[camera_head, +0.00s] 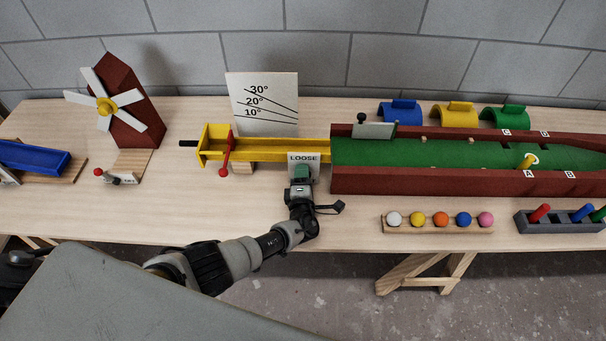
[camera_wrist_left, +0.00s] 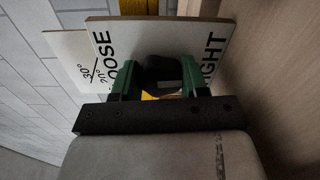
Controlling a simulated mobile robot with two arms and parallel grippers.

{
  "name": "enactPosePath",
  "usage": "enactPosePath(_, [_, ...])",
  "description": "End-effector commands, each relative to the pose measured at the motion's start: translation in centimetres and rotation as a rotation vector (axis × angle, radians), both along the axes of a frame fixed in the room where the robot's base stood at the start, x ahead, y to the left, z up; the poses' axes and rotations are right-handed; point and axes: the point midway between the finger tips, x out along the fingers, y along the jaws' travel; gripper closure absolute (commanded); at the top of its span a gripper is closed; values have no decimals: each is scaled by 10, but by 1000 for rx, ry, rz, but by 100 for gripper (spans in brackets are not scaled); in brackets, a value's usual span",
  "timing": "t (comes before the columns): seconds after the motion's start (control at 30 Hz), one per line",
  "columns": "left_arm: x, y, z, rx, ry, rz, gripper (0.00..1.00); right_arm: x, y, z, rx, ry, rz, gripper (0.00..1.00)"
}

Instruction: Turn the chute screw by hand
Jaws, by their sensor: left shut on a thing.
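The yellow chute (camera_head: 280,155) runs across the table into the left end of the green lane. A white plate lettered LOOSE (camera_head: 303,158) stands at its front side, near the lane. In the left wrist view the plate (camera_wrist_left: 185,40) reads LOOSE on one side and TIGHT, partly hidden, on the other. The dark screw knob (camera_wrist_left: 162,72) sits in front of this plate. My left gripper (camera_head: 302,175) is shut on the knob, its green fingers on either side. In the head view the gripper hides the knob. My right gripper is out of view.
An angle board (camera_head: 264,105) marked 10°, 20° and 30° stands behind the chute. A red lever (camera_head: 226,157) is on the chute's left part. The red-walled green lane (camera_head: 450,150) lies right. A ball rack (camera_head: 438,222) sits front right, a windmill (camera_head: 120,105) left.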

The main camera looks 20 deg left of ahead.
Motion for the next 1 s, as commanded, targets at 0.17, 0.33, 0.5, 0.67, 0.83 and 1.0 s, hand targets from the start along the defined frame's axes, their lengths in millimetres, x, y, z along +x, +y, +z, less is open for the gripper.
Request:
enactPosePath(0.17, [-1,0,0,51,18,0,80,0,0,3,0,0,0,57])
enactPosePath(0.33, [-1,-1,-1,73,24,-1,80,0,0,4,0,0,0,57])
enactPosePath(0.5, [-1,-1,-1,76,25,-1,80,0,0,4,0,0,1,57])
enactPosePath(0.67, [-1,-1,-1,75,25,-1,80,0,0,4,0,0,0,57])
enactPosePath(0.83, [-1,-1,-1,75,25,-1,39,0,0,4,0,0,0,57])
enactPosePath(1.0, [0,0,-1,74,23,0,30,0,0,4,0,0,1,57])
